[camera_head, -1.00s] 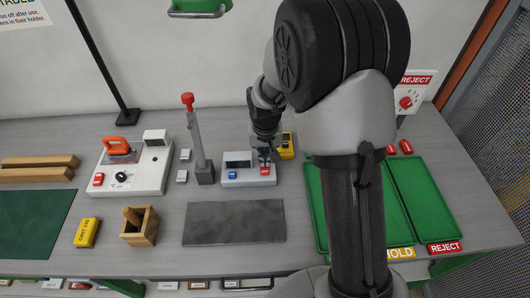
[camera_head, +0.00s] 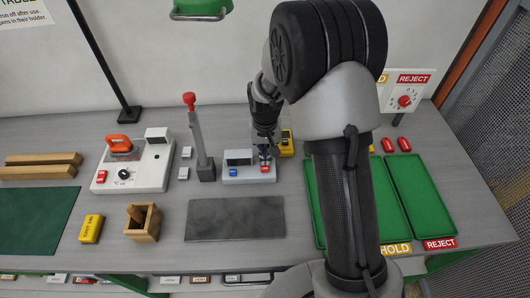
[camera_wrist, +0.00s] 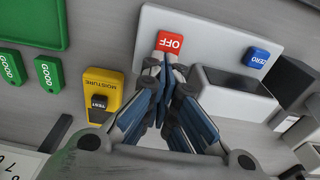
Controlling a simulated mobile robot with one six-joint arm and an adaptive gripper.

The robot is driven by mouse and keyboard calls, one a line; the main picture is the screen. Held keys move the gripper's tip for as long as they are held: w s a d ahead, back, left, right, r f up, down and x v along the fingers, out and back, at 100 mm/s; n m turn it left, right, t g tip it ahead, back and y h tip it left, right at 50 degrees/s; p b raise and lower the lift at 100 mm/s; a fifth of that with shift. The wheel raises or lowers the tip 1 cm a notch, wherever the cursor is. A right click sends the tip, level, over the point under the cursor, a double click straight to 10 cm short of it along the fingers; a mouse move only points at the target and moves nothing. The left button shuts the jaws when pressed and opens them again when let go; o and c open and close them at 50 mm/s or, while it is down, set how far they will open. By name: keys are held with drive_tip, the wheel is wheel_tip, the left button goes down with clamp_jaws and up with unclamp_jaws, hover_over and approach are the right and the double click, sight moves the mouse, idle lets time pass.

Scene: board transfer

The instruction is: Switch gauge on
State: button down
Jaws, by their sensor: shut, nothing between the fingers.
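The gauge is a low white unit (camera_head: 258,181) with a dark display box (camera_head: 238,156), a blue button (camera_head: 233,173) and a red button (camera_head: 265,169). In the wrist view the red button (camera_wrist: 171,41) reads OFF and the blue button (camera_wrist: 257,58) reads ZERO. My gripper (camera_head: 265,157) is shut and empty, pointing down at the red button's side of the gauge. In the wrist view my fingertips (camera_wrist: 168,62) are right at the red button's edge; I cannot tell whether they touch it. The display face is not readable.
A yellow moisture meter (camera_head: 286,146) stands close behind and right of the gauge. A lever post (camera_head: 199,150) stands to its left. A dark grey mat (camera_head: 235,219) lies in front. Green trays (camera_head: 421,198) are at the right, partly behind my arm.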

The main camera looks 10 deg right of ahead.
sight(266, 167)
drive_tip(key=shift+s+a+r, duration=0.15)
drive_tip(key=shift+s+r, duration=0.1)
drive_tip(key=shift+s, duration=0.35)
drive_tip(key=shift+r+p, duration=0.3)
drive_tip(key=shift+p, duration=0.05)
wheel_tip(266, 167, up, 13)
drive_tip(key=s+p, duration=0.2)
drive_tip(key=p, duration=0.2)
drive_tip(key=shift+a+r+p, duration=0.15)
drive_tip(key=shift+a+p, duration=0.05)
drive_tip(key=shift+p, duration=0.1)
drive_tip(key=shift+w+d+t+b, duration=0.15)
drive_tip(key=shift+w+t+b, duration=0.3)
drive_tip(key=shift+t+b, duration=0.05)
